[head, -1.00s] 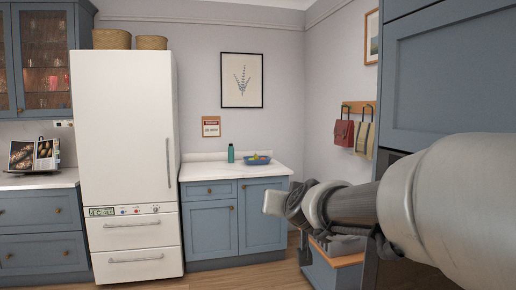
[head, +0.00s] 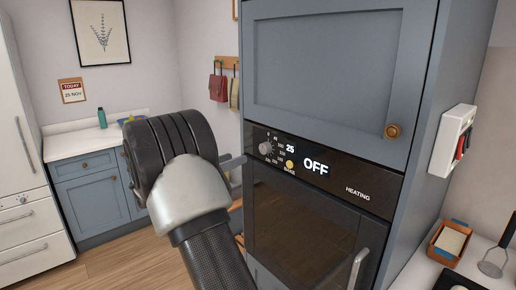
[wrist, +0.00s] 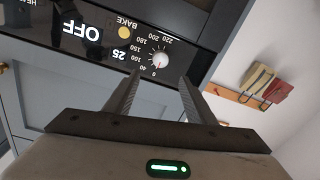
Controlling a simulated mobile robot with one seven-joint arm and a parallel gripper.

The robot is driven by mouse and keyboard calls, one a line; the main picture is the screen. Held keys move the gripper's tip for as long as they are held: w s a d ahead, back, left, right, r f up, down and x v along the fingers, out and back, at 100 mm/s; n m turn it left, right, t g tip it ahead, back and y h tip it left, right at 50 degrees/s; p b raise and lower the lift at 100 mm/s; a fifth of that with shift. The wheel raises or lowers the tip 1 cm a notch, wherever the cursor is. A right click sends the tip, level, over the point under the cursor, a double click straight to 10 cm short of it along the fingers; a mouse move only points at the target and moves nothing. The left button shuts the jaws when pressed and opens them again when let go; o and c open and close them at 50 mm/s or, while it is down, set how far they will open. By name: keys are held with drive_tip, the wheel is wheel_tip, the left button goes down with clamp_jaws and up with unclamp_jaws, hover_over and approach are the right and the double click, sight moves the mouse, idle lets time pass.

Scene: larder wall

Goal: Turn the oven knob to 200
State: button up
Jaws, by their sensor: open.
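The oven knob (head: 265,148) is a small grey round knob at the left of the oven's black control panel (head: 330,202). In the wrist view, which is upside down, the knob (wrist: 159,62) has a red mark pointing about at 0; the printed scale runs up to 220. The panel reads OFF and 25, with a yellow BAKE button (head: 290,164) beside the dial. My gripper (wrist: 162,76) is open and empty. Its two fingers reach towards the panel with the knob between their tips in the wrist view; contact cannot be told. In the head view my wrist partly hides the fingers.
A blue cabinet door (head: 325,70) with a brass knob is above the panel. The oven door handle (head: 357,268) sticks out below right. A white switch box (head: 450,142) is on the cabinet's side. Counters stand right and back left; open floor lies at lower left.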

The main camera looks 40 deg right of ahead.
sight(262, 149)
drive_tip(key=d, duration=0.4)
drive_tip(key=w+d, duration=0.1)
drive_tip(key=d, duration=0.3)
drive_tip(key=d+p, duration=0.1)
drive_tip(key=d, duration=0.3)
drive_tip(key=shift+w+d, duration=0.15)
drive_tip(key=shift+w, duration=0.2)
drive_tip(key=c, duration=1)
